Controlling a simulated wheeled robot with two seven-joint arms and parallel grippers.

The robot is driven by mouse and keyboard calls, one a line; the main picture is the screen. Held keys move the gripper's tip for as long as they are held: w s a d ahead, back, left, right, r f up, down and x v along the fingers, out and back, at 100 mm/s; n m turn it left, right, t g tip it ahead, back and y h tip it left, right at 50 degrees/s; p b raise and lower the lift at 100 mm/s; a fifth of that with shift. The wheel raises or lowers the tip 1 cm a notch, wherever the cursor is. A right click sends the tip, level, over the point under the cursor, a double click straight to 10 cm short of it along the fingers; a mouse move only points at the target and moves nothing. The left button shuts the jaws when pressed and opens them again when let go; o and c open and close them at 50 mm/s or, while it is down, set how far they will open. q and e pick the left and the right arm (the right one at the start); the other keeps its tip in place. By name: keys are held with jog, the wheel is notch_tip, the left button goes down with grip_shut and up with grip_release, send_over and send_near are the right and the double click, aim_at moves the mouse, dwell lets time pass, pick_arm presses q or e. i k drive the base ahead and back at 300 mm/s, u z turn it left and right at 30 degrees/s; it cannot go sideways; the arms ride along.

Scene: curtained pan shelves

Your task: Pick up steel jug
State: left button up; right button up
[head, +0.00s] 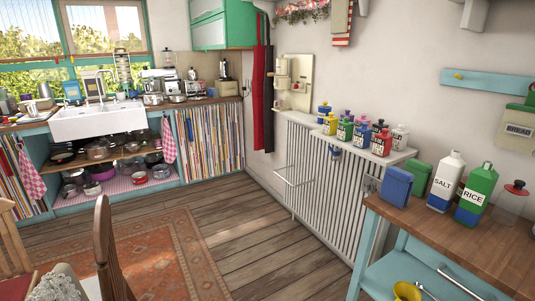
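I cannot single out the steel jug with certainty. Several small steel-coloured vessels (153,99) stand on the far counter to the right of the white sink (98,119), too small to tell apart. A pale jug-like shape (44,90) stands left of the sink. Steel pans (97,150) sit on the open shelves under the sink. Neither of my grippers is in view.
A wooden-topped side table (465,240) with a salt bottle (445,182) and a rice bottle (477,194) stands at right. A chair (108,250) is at front left. A rug (150,250) lies on the floor. Bare floorboards (245,225) lie in the middle.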

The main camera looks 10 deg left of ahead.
aim_at(32, 109)
jog(key=i, duration=1.35)
jog(key=u, duration=1.4)
jog(key=i, duration=4.15)
jog(key=u, duration=2.1)
jog(key=i, duration=2.75)
jog(key=u, duration=0.05)
